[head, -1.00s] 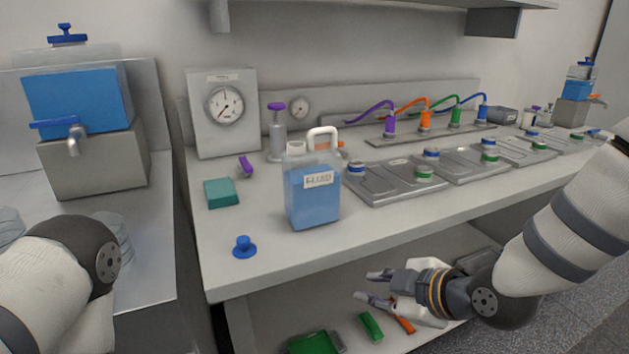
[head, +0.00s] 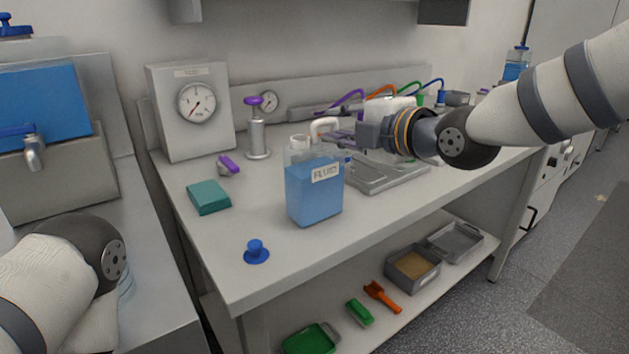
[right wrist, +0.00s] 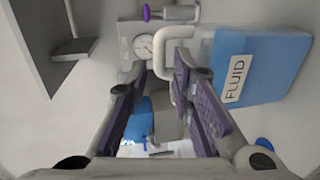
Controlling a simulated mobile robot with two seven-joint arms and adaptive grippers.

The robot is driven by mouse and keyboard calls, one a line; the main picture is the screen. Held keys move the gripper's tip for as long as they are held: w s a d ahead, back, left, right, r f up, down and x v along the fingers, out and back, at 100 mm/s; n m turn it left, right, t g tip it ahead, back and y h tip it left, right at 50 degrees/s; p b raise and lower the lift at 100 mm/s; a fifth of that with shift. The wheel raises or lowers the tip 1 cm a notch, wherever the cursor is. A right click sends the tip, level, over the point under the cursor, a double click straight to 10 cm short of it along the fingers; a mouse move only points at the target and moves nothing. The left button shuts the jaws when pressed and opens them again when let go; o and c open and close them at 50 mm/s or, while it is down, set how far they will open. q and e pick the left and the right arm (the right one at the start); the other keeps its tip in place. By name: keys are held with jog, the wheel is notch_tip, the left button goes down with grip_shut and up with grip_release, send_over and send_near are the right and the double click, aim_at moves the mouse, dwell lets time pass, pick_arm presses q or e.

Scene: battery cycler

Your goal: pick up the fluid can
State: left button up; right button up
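The fluid can (head: 313,195) stands upright near the front of the bench, with blue liquid, a FLUID label and a white handle. In the right wrist view the can (right wrist: 280,68) appears turned on its side at the right, and its white handle (right wrist: 165,42) lies near the fingertips. My right gripper (head: 345,138) is just right of the can at handle height; in the head view its fingers are partly hard to make out. In the right wrist view my right gripper (right wrist: 160,82) is open, with nothing between its pads. My left gripper is out of view; only part of that arm shows.
A blue knob (head: 256,252) and a teal block (head: 208,197) lie left of the can. A gauge box (head: 190,110) and a purple-topped pump (head: 257,130) stand behind. Metal plates (head: 385,175) lie to the right, beneath my right arm.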

aim_at(321, 120)
jog(key=x, duration=0.4)
jog(key=shift+w+a+f+b, duration=0.15)
jog(key=shift+a+f+b, duration=0.1)
jog(key=shift+f+b, duration=0.1)
jog(key=shift+w+a+r, duration=0.1)
jog(key=shift+w+a, duration=0.1)
jog(key=shift+w, duration=0.05)
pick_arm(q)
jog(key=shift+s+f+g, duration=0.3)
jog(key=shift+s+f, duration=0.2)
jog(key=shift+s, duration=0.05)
pick_arm(e)
jog(key=shift+r, duration=0.2)
grip_shut()
jog(key=shift+r, duration=0.15)
jog(key=shift+r, duration=0.1)
